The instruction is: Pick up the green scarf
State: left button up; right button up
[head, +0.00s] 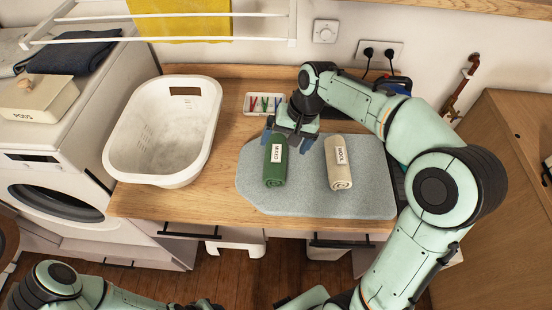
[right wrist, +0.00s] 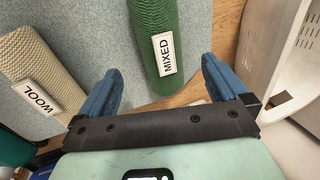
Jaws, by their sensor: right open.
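The green scarf (head: 274,169) is a rolled green bundle with a white tag reading MIXED. It lies on a grey mat (head: 310,206) on the wooden counter. In the right wrist view the green scarf (right wrist: 153,30) lies ahead between the spread fingers. My right gripper (head: 289,137) is open and empty at the scarf's far end; in the right wrist view its blue fingers (right wrist: 155,88) stand wide apart. It hides part of the scarf's far end in the head view. My left arm shows at the bottom left, but its gripper cannot be made out.
A beige rolled scarf (head: 339,172) tagged WOOL lies on the mat to the right. A white laundry basket (head: 118,140) stands to the left. A tray of coloured pegs (head: 258,104) is behind the gripper. A drying rack (head: 110,17) hangs above. The mat's front is clear.

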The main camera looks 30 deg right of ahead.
aim_at(280, 152)
jog(key=shift+w+a+f, duration=0.2)
jog(key=shift+f, duration=0.5)
jog(key=x, duration=0.5)
jog(key=shift+d+f, duration=0.1)
jog(key=shift+f, duration=0.05)
jog(key=c, duration=1.1)
jog(key=shift+r+p, duration=0.45)
jog(key=shift+r, duration=4.6)
